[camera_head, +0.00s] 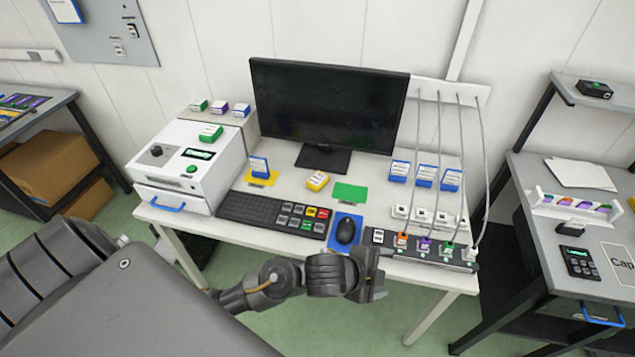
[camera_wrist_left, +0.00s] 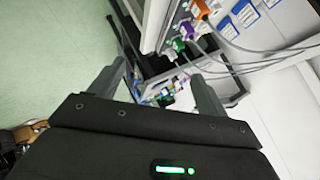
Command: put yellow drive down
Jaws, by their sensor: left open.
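The yellow drive (camera_head: 317,181), with a white label on top, lies on the white table (camera_head: 290,160) between a yellow mat (camera_head: 262,178) and a green mat (camera_head: 350,193). My left gripper (camera_head: 378,284) is in front of the table's front edge, below the mouse, well apart from the yellow drive. In the left wrist view its two fingers (camera_wrist_left: 163,88) are spread with nothing held between them. My right gripper is not in view.
A keyboard (camera_head: 262,212), a mouse on a blue pad (camera_head: 345,231) and a port strip (camera_head: 420,249) with plugged cables line the front. Another desk (camera_head: 570,225) is further right.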

